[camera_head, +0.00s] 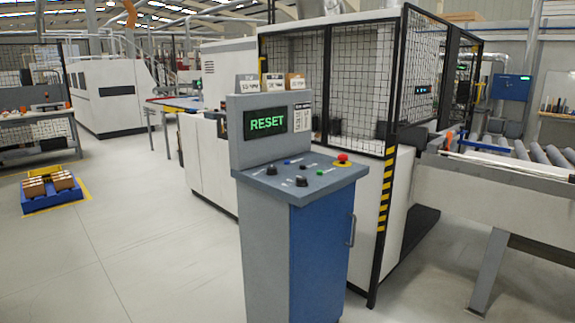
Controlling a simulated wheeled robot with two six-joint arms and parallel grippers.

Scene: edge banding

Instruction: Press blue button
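A grey and blue control console (274,259) stands upright in the middle of the view. Its sloped top panel carries a small blue button (287,162) near the back left. Black knobs (301,181), a small green button (320,173) and a red emergency stop (342,158) on a yellow base share the panel. The display (265,123) above it reads RESET in green letters. Neither of my grippers shows in the view, and nothing covers the panel.
A machine behind a black mesh cage (358,75) stands behind the console, with a yellow and black striped post (386,195). A roller conveyor (497,148) is at the right. A blue pallet (52,196) with boxes lies at the left. The floor left of the console is clear.

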